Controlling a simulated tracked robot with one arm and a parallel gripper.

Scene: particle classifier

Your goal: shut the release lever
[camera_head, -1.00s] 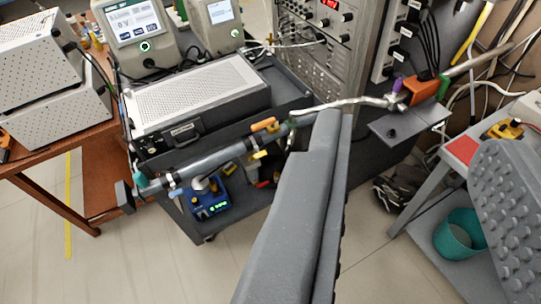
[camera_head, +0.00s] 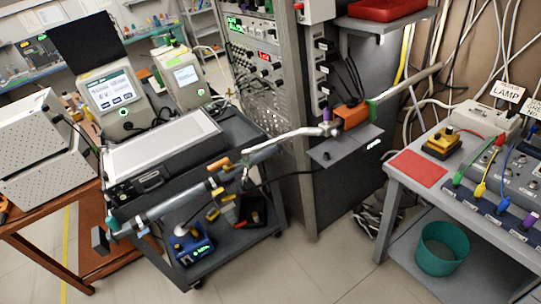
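A long grey tube (camera_head: 185,198) slants across the front of a dark cart. An orange lever-like handle (camera_head: 219,163) sits on top of the tube, and a yellow one (camera_head: 212,214) shows just below it. At the tube's upper right, a pale hose leads to a metal fitting with a small purple part (camera_head: 326,114), beside an orange block (camera_head: 350,115). I cannot tell which of these is the release lever, or whether it is open or shut. My gripper is not in view.
At right is a grey table (camera_head: 400,178) with a red pad and wired box, above a teal bin (camera_head: 442,248).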

